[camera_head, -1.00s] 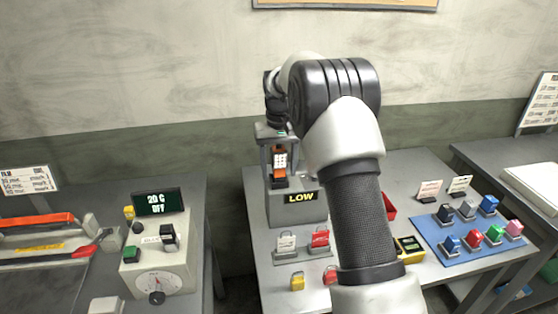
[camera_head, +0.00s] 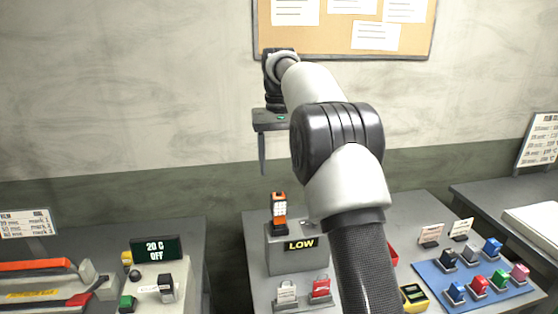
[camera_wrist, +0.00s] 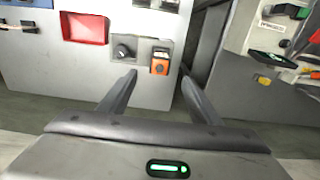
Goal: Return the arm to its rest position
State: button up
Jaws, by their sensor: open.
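My gripper (camera_head: 263,168) hangs in the air in front of the wall, above the grey block. It is open and empty; the wrist view shows its two fingers spread (camera_wrist: 158,78) with nothing between them. My arm reaches up from the lower right and bends at a dark joint. An orange handheld device with light keys (camera_head: 279,213) stands upright on the grey block (camera_head: 285,262) marked LOW, apart from and below my gripper. An orange item also shows beyond the fingers in the wrist view (camera_wrist: 160,63).
A control box reading 20 C OFF (camera_head: 157,249) stands on the left bench. A blue mat (camera_head: 436,275) with several coloured clips lies on the right. A cork board (camera_head: 345,38) hangs on the wall behind. The air around my gripper looks clear.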

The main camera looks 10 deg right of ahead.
jog(key=shift+r, duration=0.1)
jog(key=s+r+t, duration=0.1)
jog(key=s+r, duration=0.3)
jog(key=s, duration=0.4)
jog(key=s+r+t, duration=0.2)
jog(key=s+r, duration=0.3)
jog(key=s, duration=0.2)
jog(key=s+f+t, duration=0.1)
jog(key=s+f, duration=0.4)
jog(key=s, duration=0.5)
jog(key=s+f+t, duration=0.1)
jog(key=s+f, duration=0.3)
jog(key=s, duration=0.7)
jog(key=shift+s+f+t, duration=0.3)
jog(key=shift+f, duration=0.05)
